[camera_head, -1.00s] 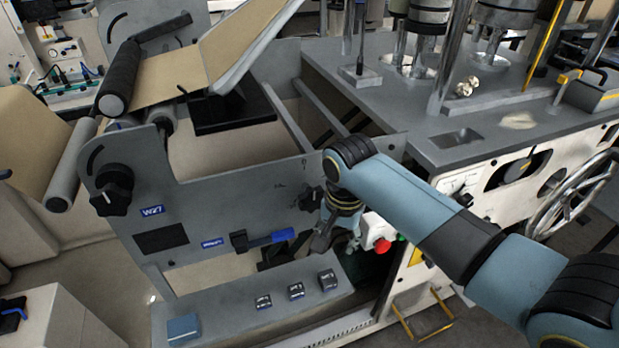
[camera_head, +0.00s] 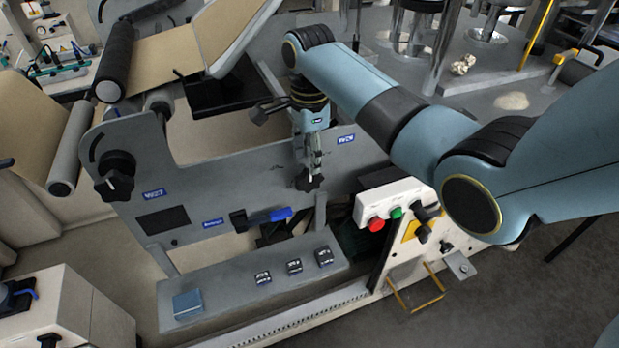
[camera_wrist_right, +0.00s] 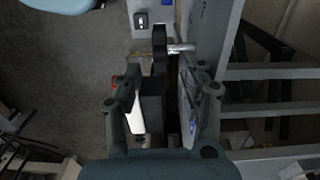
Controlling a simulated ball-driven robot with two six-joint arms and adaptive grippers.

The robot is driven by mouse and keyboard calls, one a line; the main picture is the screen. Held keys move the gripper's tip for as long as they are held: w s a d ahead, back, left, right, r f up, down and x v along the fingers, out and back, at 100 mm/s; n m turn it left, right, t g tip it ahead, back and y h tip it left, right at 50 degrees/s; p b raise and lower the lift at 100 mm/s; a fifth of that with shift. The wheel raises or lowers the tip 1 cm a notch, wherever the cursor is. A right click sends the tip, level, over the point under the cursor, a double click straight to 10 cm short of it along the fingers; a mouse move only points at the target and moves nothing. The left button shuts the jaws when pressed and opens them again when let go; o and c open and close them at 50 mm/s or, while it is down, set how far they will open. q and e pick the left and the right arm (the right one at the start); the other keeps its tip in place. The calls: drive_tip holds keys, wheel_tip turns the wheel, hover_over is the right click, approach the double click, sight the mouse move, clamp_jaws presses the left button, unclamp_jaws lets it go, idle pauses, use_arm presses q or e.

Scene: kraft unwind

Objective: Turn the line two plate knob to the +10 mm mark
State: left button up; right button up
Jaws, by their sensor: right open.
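The grey unwind plate (camera_head: 240,172) carries two black knobs. I cannot read the labels surely, nor any millimetre mark. My right gripper (camera_head: 314,160) points down over the smaller knob and partly covers the plate there. In the right wrist view my right gripper (camera_wrist_right: 165,90) is open. A black knob-like part (camera_wrist_right: 159,50) with a metal shaft shows ahead between its fingers; contact is unclear. My left gripper is out of view.
A blue-handled lever (camera_head: 268,215) sits low on the plate. A grey shelf (camera_head: 225,287) with several small blocks stands in front. A white control box (camera_head: 392,205) with a red button (camera_head: 375,224) is right of the gripper. Brown web and rollers are at the back left.

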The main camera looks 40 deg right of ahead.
sight(310, 190)
wheel_tip(310, 190, down, 7)
drive_tip(key=shift+f, duration=0.1)
idle(0.3)
clamp_jaws()
